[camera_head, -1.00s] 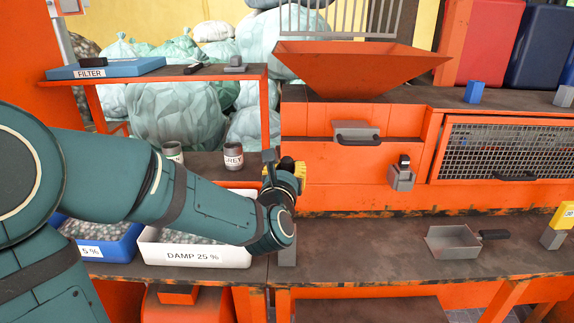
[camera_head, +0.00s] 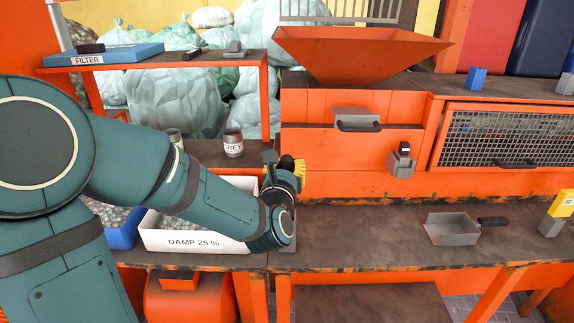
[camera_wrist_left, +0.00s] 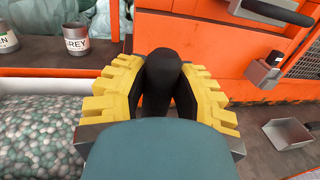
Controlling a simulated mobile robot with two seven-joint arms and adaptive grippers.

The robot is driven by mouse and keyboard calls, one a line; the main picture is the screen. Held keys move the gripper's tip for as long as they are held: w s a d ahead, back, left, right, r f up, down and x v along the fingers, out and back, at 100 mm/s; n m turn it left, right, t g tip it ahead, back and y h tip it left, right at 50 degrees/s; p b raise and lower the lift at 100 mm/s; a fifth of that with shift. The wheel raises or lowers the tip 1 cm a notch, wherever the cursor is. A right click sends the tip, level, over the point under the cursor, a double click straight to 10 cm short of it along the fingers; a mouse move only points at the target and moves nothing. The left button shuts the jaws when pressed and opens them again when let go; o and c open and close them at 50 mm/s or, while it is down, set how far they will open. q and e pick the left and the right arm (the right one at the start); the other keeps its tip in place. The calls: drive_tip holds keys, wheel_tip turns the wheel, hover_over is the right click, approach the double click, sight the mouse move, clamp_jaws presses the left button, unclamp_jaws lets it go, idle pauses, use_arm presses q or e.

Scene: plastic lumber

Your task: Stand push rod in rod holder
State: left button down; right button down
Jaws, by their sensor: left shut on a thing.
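My left gripper (camera_head: 287,172) has yellow ridged fingers and is shut on a black, rounded-top thing, seemingly the push rod's handle (camera_wrist_left: 162,80). In the left wrist view the gripper (camera_wrist_left: 164,95) has one finger on each side of this handle. The rest of the rod is hidden behind my gripper and wrist. The gripper is above the bench's left part, just right of the white bin. A small grey piece, possibly the rod holder, partly shows beside and below my wrist; I cannot tell whether the rod touches it. My right gripper is not in view.
The white DAMP 25 % bin (camera_head: 194,242) is left of my wrist, with the GREY cup (camera_head: 233,143) behind it. The orange machine (camera_head: 340,158) with its hopper (camera_head: 362,52) stands behind. A grey scoop (camera_head: 452,229) lies right; the bench between is clear.

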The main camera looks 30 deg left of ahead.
use_arm(q)
drive_tip(key=c, duration=0.7)
unclamp_jaws()
wheel_tip(320, 180, up, 10)
drive_tip(key=shift+r, duration=0.1)
